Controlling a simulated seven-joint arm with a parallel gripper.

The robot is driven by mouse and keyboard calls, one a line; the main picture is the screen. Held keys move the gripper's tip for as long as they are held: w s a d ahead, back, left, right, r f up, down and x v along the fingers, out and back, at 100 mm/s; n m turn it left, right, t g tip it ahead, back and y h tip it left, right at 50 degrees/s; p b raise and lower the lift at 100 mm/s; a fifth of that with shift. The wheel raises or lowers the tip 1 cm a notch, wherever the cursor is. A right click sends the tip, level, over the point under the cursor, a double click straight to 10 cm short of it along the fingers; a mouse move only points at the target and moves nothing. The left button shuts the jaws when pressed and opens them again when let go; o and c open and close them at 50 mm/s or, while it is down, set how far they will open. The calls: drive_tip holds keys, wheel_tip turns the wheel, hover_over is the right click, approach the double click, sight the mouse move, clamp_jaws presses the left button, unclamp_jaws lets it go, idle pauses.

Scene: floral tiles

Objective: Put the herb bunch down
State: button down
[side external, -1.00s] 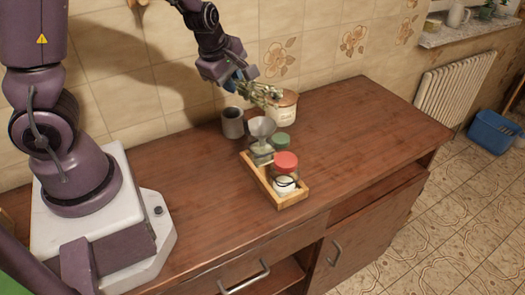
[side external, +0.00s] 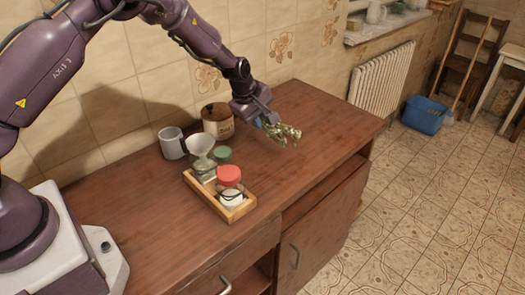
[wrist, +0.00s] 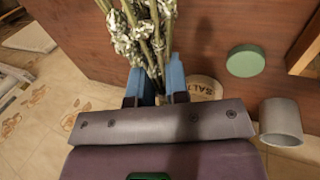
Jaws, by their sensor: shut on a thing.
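The herb bunch (side external: 285,133) is a bundle of pale green stems and leaves. My gripper (side external: 268,121) is shut on it and holds it above the right part of the wooden counter (side external: 315,118). In the wrist view the stems of the herb bunch (wrist: 150,32) run between the two blue fingers of my gripper (wrist: 157,82). I cannot tell the exact gap between the bunch and the counter.
A salt pot (side external: 217,122) and a grey mug (side external: 172,143) stand near the wall. The counter's right end is clear.

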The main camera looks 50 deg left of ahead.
sight(262, 151)
wheel_tip(262, 151, down, 8)
drive_tip(key=shift+f, duration=0.15)
idle(0.3)
drive_tip(key=c, duration=1.1)
unclamp_jaws()
drive_tip(key=shift+f, duration=0.15)
drive_tip(key=s+d+r+m, duration=0.1)
drive_tip(key=s+r+m, duration=0.3)
drive_tip(key=r, duration=0.6)
drive_tip(key=s+d+r+m+h, duration=0.1)
drive_tip(key=s+r+m, duration=0.1)
drive_tip(key=s+r, duration=0.65)
drive_tip(key=s+d+r+m, duration=0.2)
drive_tip(key=s+r, duration=0.2)
drive_tip(key=r, duration=0.7)
drive_tip(key=s+r+m, duration=0.2)
drive_tip(key=s+m, duration=0.3)
drive_tip(key=s, duration=0.4)
drive_tip(key=s+r+m+t+y, duration=0.1)
drive_tip(key=s+r+m, duration=0.1)
drive_tip(key=s+m, duration=0.3)
drive_tip(key=s, duration=0.4)
drive_tip(key=shift+d+r, duration=0.15)
drive_tip(key=shift+r, duration=0.25)
